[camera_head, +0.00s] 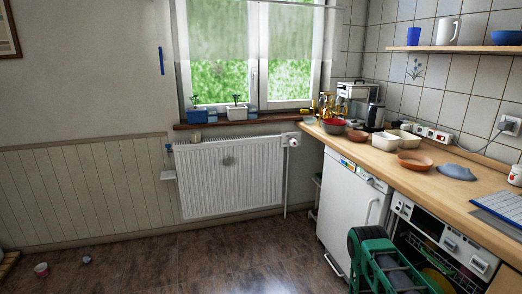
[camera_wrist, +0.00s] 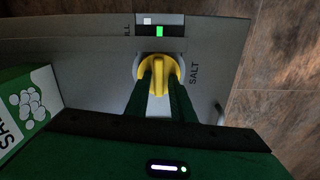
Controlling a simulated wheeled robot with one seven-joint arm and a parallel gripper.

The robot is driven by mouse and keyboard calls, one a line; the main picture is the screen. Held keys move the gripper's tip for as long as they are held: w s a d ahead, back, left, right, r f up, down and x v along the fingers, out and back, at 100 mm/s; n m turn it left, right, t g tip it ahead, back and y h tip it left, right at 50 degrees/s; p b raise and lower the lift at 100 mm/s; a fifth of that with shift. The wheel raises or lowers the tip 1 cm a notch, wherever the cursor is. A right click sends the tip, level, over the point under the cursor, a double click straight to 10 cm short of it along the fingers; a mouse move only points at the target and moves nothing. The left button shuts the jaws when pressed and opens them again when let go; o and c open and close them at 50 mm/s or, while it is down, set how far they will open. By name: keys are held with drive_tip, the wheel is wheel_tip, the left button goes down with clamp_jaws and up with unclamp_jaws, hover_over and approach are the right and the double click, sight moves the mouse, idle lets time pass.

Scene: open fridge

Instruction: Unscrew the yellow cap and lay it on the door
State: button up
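The yellow cap (camera_wrist: 160,66) sits in a pale round seat on the grey surface, beside the printed word SALT, in the wrist view. My gripper (camera_wrist: 160,80) reaches it with its two dark green fingers. The fingertips lie on either side of the cap's raised middle grip and hide part of the cap. I cannot tell whether they press on it. In the head view the dishwasher (camera_head: 443,240) stands open under the counter. My green arm is in front of it, and the cap and fingertips are not visible there.
A green and white box (camera_wrist: 25,108) stands close at the left in the wrist view. Brown floor (camera_wrist: 285,70) lies beyond the grey surface's right edge. A white fridge (camera_head: 350,205) stands left of the dishwasher, beneath the wooden counter (camera_head: 385,160).

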drive_tip(key=shift+s+d+f, duration=0.25)
drive_tip(key=shift+s+d, duration=0.15)
drive_tip(key=shift+d, duration=0.05)
drive_tip(key=shift+c, duration=1.4)
drive_tip(key=o, duration=0.9)
drive_tip(key=shift+r, duration=0.2)
drive_tip(key=o, duration=0.7)
drive_tip(key=shift+s+r, duration=0.1)
drive_tip(key=shift+r, duration=0.2)
drive_tip(key=shift+o, duration=0.9)
drive_tip(key=shift+a+r, duration=0.1)
drive_tip(key=shift+r, duration=0.2)
drive_tip(key=shift+w+a+r, duration=0.1)
drive_tip(key=shift+r, duration=1.05)
drive_tip(key=shift+w+a+r, duration=0.1)
drive_tip(key=shift+r, duration=1)
